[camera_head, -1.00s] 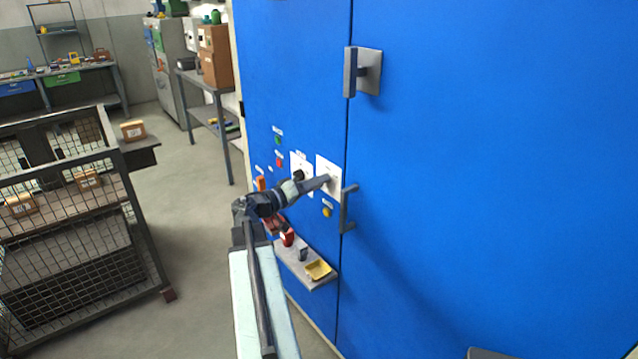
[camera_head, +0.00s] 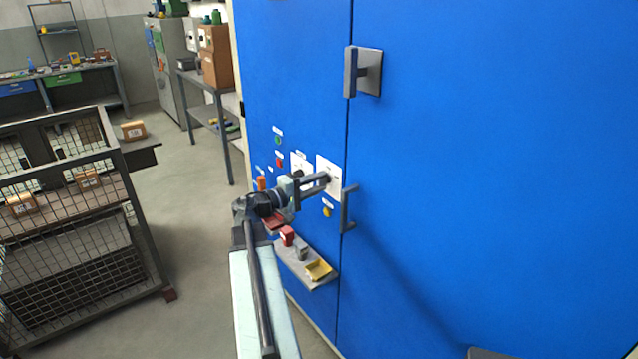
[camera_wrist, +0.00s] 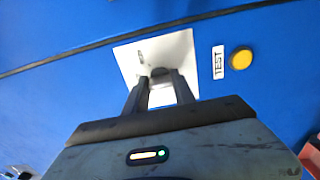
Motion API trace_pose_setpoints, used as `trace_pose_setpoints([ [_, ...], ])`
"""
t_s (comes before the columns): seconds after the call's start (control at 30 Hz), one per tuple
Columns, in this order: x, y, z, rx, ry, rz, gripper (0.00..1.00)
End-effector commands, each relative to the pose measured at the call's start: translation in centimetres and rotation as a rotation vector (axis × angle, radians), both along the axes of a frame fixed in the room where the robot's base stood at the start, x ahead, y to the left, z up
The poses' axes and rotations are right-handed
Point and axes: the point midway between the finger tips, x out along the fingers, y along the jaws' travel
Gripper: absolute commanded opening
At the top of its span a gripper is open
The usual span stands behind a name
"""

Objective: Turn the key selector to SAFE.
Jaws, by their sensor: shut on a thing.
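My gripper (camera_head: 324,181) reaches the white selector plate (camera_head: 326,163) on the blue cabinet front. In the wrist view my gripper (camera_wrist: 160,78) has its two dark fingers on either side of a small dark key selector (camera_wrist: 159,71), shut on it. The plate also shows in the wrist view (camera_wrist: 185,48), tilted in the picture. The fingers hide much of the selector and part of the plate. The plate's markings are too small and blurred to read, so I cannot tell which position the selector points to.
A yellow button (camera_wrist: 241,60) with a TEST label (camera_wrist: 218,58) sits beside the plate. A door handle (camera_head: 348,208) is close to the right of my gripper. A small shelf (camera_head: 322,283) with a yellow tray (camera_head: 318,269) is below. A mesh cart (camera_head: 75,240) stands at left.

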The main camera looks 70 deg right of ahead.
Motion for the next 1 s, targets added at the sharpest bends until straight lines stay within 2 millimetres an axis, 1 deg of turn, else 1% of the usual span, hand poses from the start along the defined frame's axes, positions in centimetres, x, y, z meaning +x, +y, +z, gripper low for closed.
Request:
trace_pose_setpoints([
  [0.5,-0.08,0.12,-0.22,0.016,0.011,-0.003,0.0],
  [0.53,-0.08,0.12,-0.23,0.016,0.011,-0.003,0.36],
  [0.6,-0.07,0.11,-0.21,0.015,0.012,-0.003,0.53],
  [0.87,-0.07,0.04,-0.11,0.012,0.014,-0.002,0.53],
  [0.93,0.09,0.27,-0.09,0.012,0.014,-0.001,0.53],
  [1.0,0.57,0.99,-0.09,0.012,0.014,0.002,0.53],
])
